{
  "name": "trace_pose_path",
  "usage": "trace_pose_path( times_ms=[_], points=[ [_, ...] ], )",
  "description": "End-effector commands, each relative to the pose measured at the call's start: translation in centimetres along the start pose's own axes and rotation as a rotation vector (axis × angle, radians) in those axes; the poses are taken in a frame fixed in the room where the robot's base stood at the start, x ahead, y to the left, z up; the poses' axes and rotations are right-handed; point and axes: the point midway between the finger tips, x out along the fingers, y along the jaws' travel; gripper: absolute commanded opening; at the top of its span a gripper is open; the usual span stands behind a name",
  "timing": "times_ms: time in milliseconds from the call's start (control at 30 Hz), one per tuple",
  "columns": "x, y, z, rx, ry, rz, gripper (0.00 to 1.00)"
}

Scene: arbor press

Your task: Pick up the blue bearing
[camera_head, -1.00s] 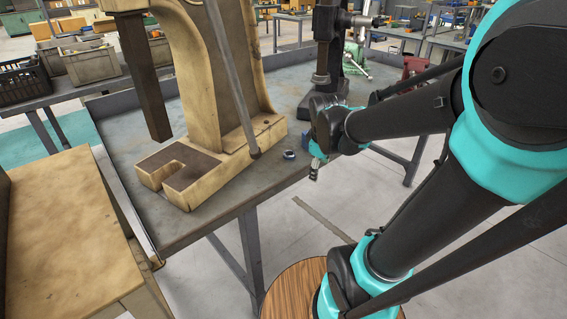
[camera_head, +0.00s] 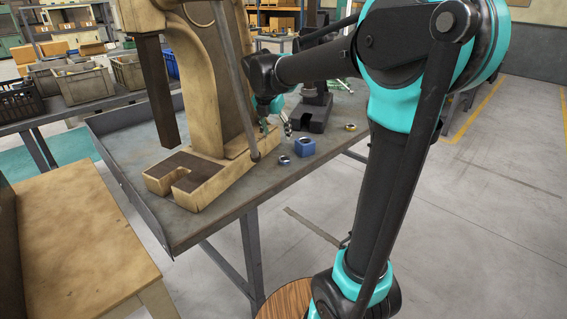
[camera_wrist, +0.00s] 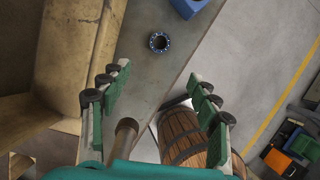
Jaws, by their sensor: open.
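The blue bearing (camera_head: 284,160) is a small dark ring with a bluish rim, lying flat on the grey workbench near its front edge. In the wrist view the bearing (camera_wrist: 159,42) shows its dark central hole, beyond the fingertips and roughly centred between them. My gripper (camera_head: 277,127) hangs over the bench behind the bearing, beside the press. In the wrist view my gripper (camera_wrist: 158,76) has its green-padded fingers wide apart, with nothing between them. The fingers are apart from the bearing.
A blue block (camera_head: 304,146) sits close to the right of the bearing. The bench's front edge is close.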

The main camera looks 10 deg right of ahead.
Motion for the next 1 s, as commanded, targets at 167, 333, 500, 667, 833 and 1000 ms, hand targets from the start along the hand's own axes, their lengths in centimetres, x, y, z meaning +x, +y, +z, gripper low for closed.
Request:
trace_pose_path(
  times_ms=[167, 333, 500, 667, 833, 1000],
  points=[
    [3.8, 0.1, 0.1, 0.004, 0.000, 0.000, 0.62],
    [7.0, 0.0, 0.0, 0.003, 0.000, 0.000, 0.62],
    [9.0, 0.0, 0.0, 0.004, 0.000, 0.000, 0.62],
    [9.8, 0.0, 0.1, 0.004, 0.001, 0.000, 0.62],
    [11.9, 0.1, 0.4, 0.004, 0.000, 0.000, 0.62],
    [14.0, 0.1, 0.4, 0.004, 0.000, 0.000, 0.62]
  ],
)
